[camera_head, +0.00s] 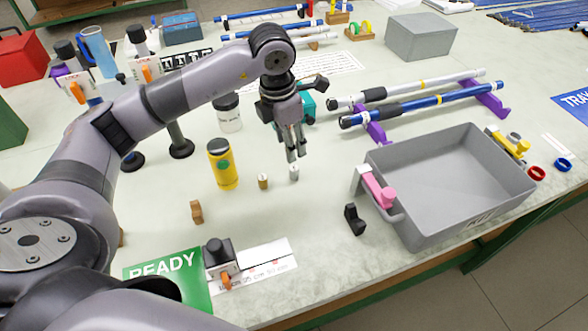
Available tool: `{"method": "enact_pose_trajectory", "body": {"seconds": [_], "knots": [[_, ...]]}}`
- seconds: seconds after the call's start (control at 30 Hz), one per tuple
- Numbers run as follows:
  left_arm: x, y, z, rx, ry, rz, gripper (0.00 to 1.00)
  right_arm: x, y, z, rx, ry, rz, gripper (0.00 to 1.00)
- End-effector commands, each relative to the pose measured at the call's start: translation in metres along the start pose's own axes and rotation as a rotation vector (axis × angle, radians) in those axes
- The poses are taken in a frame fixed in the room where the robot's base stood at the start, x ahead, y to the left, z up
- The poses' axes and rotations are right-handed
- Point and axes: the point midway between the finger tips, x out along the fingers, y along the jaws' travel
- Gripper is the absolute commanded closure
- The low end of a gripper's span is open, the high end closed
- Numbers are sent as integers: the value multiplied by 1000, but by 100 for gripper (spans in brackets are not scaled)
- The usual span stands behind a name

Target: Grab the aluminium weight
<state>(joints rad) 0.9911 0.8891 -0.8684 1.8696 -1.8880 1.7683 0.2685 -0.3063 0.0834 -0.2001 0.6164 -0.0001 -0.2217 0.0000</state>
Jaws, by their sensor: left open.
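The aluminium weight is most likely the small silver cylinder (294,173) standing upright on the pale table. My left gripper (293,157) points down just above it, and its fingertips are at or very near its top. The fingers are open with little visible gap, and I cannot tell whether they touch the cylinder. A small brass-coloured cylinder (263,181) stands a little to the left. My right gripper is not in view.
A grey tray (408,217) with a pink clamp (378,190) is to the right. A black bracket (354,219) lies before it. Rods (420,101) rest on purple stands behind.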

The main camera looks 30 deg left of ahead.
Motion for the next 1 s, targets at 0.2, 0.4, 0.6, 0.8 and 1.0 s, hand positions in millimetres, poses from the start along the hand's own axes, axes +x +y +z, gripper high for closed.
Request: {"method": "enact_pose_trajectory", "body": {"seconds": [0.2, 0.4, 0.6, 0.8, 1.0], "knots": [[40, -1, 0, 0, 3, -2, 57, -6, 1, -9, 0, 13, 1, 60], [54, -1, 0, 0, 0, -1, 57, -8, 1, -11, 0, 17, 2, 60], [79, -3, 0, 0, 4, -3, 57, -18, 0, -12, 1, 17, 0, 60], [103, -2, 1, -1, 1, -1, 57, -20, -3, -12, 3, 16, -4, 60], [105, -2, 1, 0, 0, 0, 57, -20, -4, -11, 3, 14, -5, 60]]}}
